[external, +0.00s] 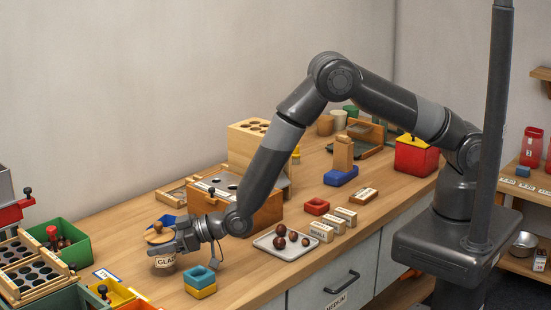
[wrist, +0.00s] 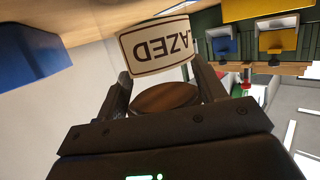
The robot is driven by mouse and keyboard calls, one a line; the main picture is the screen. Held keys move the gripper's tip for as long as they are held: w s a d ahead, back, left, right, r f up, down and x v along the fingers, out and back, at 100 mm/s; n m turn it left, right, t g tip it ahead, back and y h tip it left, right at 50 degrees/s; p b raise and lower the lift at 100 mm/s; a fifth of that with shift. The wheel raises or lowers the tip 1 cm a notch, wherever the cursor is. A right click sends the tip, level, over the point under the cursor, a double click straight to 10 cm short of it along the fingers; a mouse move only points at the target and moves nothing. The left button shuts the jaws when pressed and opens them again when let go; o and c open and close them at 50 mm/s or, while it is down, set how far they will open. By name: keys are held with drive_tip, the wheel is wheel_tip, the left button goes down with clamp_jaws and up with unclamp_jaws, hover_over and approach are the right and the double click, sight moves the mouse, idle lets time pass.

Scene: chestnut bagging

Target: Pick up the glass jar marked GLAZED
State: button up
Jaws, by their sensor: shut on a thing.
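The glass jar (external: 163,261) has a pale label, of which the first letters of GLAZED show, and a round wooden lid (external: 159,237). It is at the left part of the wooden bench. My gripper (external: 163,247) is shut on the jar, coming from its right side. In the wrist view the jar's label (wrist: 157,46) reads AZED upside down, between the fingers of my gripper (wrist: 162,85), with the brown lid (wrist: 165,98) nearest the palm. The jar looks upright in the external view. I cannot tell whether its base touches the bench.
Teal and yellow blocks (external: 200,282) stand close to the right of the jar. A blue item (external: 168,220) is just behind it. A tray (external: 288,242) with chestnuts lies further right. A green box (external: 68,243) and a yellow bin (external: 115,293) are to the left.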

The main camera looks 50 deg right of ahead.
clamp_jaws()
drive_tip(key=shift+r, duration=0.15)
